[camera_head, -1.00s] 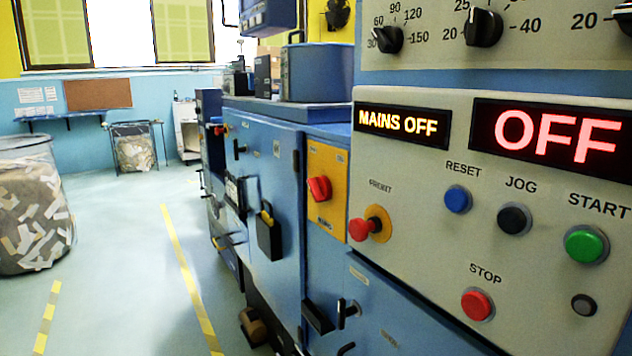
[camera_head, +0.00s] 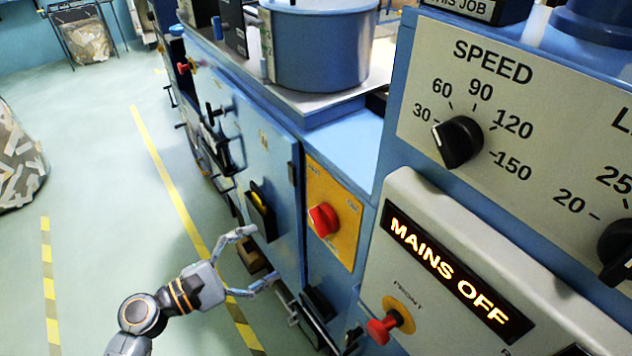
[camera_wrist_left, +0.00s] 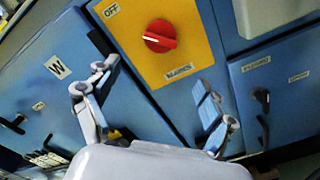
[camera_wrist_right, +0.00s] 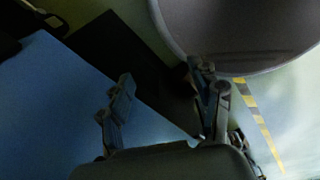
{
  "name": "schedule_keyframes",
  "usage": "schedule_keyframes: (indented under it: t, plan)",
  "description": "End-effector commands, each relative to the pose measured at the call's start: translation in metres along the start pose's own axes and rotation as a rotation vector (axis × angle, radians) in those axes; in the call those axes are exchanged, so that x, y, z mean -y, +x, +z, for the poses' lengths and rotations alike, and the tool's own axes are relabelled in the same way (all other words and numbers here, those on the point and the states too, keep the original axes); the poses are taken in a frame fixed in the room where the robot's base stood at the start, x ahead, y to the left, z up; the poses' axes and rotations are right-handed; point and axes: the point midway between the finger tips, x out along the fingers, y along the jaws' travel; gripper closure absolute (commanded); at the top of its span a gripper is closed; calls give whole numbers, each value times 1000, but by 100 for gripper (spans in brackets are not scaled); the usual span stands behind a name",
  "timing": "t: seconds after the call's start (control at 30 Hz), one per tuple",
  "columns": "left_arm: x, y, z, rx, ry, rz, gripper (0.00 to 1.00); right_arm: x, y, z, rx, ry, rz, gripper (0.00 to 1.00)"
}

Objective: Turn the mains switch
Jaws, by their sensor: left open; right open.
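The mains switch (camera_head: 323,220) is a red rotary knob on a yellow plate (camera_head: 345,238) on the blue machine's side. A display (camera_head: 452,272) beside it reads "MAINS OFF". My left gripper (camera_head: 250,262) is open and empty, in front of the blue cabinet, left of and below the knob, apart from it. In the left wrist view the knob (camera_wrist_left: 160,36) lies ahead, beyond the open fingers (camera_wrist_left: 150,95); the plate has an "OFF" label at its upper left. My right gripper (camera_wrist_right: 165,105) shows only in its own wrist view, open and empty near a blue surface.
A red emergency knob (camera_head: 383,328) sticks out below the display. A black holder (camera_head: 262,212) and handles project from the cabinet doors. A blue pot (camera_head: 318,45) stands on top. Open floor (camera_head: 90,200) with yellow lines lies to the left.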

Motion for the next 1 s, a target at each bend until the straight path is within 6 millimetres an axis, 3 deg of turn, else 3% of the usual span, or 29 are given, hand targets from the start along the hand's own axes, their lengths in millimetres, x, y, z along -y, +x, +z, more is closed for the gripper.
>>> schedule_keyframes:
  t: [0.17,0.7,1.0]
  plan:
    - [-5,14,3,7,-16,10,17,0,-7,1,1,-1,0,36]
    - [-4,119,3,5,-13,7,17,-1,-41,-2,1,0,0,36]
    - [-3,138,2,5,-11,5,17,0,-45,-3,1,0,0,36]
